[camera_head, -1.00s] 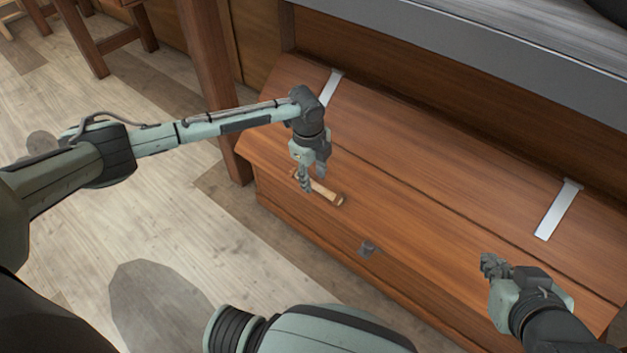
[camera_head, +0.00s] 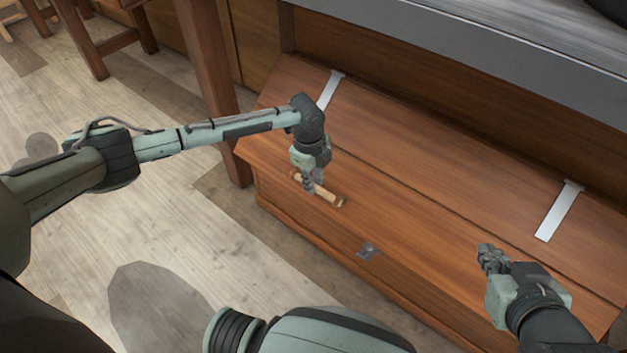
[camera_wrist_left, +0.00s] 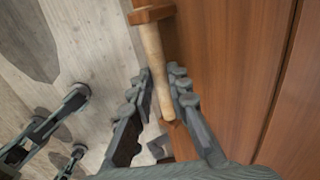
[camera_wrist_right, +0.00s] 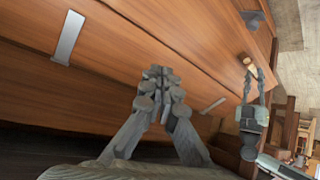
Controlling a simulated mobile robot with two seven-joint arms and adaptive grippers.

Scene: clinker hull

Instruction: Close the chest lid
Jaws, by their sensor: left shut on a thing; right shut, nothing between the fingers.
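The brown wooden chest lid (camera_head: 425,210) lies down over the chest body (camera_head: 290,225), and I see no clear gap along its front edge. A light wooden bar handle (camera_head: 328,196) with darker end blocks sits near the lid's front left. My left gripper (camera_head: 308,186) is shut on this handle. In the left wrist view its fingers stand on either side of the handle (camera_wrist_left: 152,60). My right gripper (camera_head: 486,254) is shut and empty above the right part of the lid. In the right wrist view its fingertips (camera_wrist_right: 158,76) meet over the lid.
Two pale metal straps (camera_head: 558,210) cross the lid's rear. A small dark latch (camera_head: 368,250) is at the front middle. A grey-edged counter (camera_head: 450,62) overhangs behind the chest. A wooden post (camera_head: 207,80) stands at its left end. The floor in front is clear.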

